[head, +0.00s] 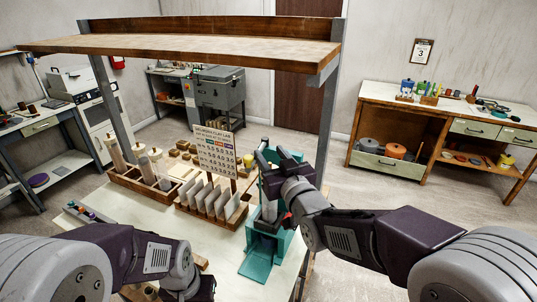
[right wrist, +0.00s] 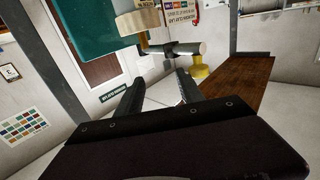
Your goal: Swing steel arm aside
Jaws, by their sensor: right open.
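A teal bench device (head: 257,262) stands at the front right of the pale table, its upper part mostly hidden behind my right gripper. My right gripper (head: 277,157) is open beside the top of this device. In the right wrist view, a short steel bar (right wrist: 178,48) lies crosswise just beyond the open fingertips (right wrist: 155,88). It appears apart from them, with a teal panel (right wrist: 92,32) at upper left. I cannot tell for sure whether this bar is the steel arm. My left gripper (head: 192,288) is low at the bottom edge, its jaws unclear.
A wooden rack (head: 212,205) with upright grey slabs and a sign (head: 215,152) stands left of the device. Rollers stand in a wooden box (head: 145,183). An overhead wooden shelf (head: 190,46) on grey posts spans the table; the right post (head: 327,130) is close to my right arm.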

